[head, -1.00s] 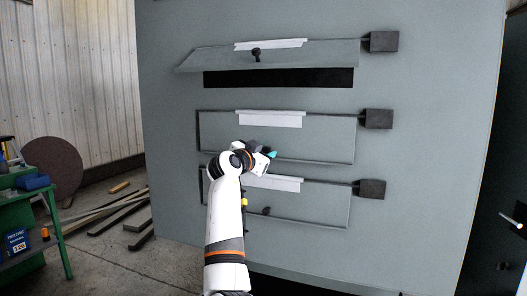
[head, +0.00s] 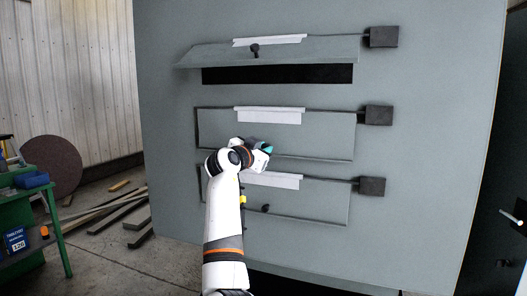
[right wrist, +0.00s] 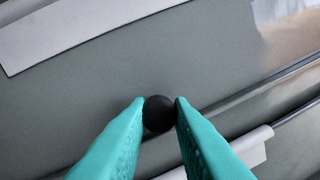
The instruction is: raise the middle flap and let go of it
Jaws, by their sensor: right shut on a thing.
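The middle flap (head: 325,140) is a grey panel with a white strip (head: 268,116) along its top. It hangs down and looks shut or nearly shut. My right gripper (head: 268,149) is at its lower edge. In the right wrist view the teal fingers (right wrist: 159,112) are shut on a round black knob (right wrist: 158,114), with the grey flap face (right wrist: 110,75) behind it. In the head view the knob is hidden by my gripper. My left gripper is not in view.
The upper flap (head: 310,50) stands raised above a black opening (head: 280,74). The lower flap (head: 320,201) hangs down, its knob (head: 265,208) near its bottom edge. Dark boxes (head: 378,115) jut out right of the flaps. A green bench (head: 50,215) stands at the left.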

